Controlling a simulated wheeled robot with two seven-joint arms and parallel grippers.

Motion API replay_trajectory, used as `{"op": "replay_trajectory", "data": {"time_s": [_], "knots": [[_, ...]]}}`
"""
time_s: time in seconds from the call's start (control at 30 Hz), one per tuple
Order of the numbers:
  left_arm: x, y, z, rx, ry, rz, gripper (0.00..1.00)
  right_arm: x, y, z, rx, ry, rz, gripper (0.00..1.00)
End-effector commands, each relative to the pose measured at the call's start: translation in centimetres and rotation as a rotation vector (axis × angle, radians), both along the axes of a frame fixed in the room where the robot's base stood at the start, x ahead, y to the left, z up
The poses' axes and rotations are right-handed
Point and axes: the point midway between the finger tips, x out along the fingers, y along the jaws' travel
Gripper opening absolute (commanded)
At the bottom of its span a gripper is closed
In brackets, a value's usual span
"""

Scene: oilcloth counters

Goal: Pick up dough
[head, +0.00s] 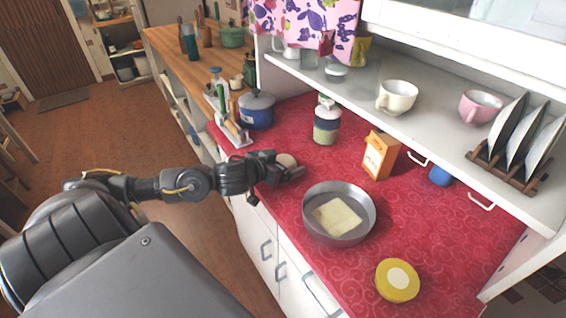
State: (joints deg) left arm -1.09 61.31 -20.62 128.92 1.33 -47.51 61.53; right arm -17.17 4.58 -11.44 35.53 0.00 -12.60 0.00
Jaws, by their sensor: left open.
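A small round beige lump that looks like the dough (287,160) sits on the red oilcloth counter (420,230), near its front left edge. My left gripper (291,168) reaches in from the left, low over the counter, with its fingers right at the lump. The gripper is open, and its fingers partly hide the lump. I cannot tell whether they touch it. A flat pale yellow square piece (337,216) lies in a round grey metal pan (366,222) to the right of the gripper. My right gripper is out of view.
A yellow round lid or tin (397,281) lies at the front right. An orange box (379,155), a jar (326,124) and a blue pot (257,110) stand farther back. A white shelf (440,120) with cups and a plate rack (508,165) overhangs the back.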

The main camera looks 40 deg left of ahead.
Motion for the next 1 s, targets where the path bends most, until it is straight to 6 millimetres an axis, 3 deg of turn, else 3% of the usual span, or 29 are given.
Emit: {"op": "replay_trajectory", "data": {"time_s": [0.17, 0.53, 0.83, 1.0], "knots": [[0.0, 0.0, 0.0, 0.0, 0.001, 0.0, 0.93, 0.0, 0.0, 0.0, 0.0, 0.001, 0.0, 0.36], [0.0, 0.0, 0.0, 0.0, 0.001, 0.0, 0.44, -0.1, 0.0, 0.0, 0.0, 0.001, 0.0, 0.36], [0.0, 0.0, 0.2, 0.0, -0.001, 0.0, 0.43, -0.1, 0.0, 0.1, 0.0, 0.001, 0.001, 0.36], [0.0, 0.0, 1.5, 0.001, -0.002, 0.0, 0.43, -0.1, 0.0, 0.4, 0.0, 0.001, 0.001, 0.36]]}}
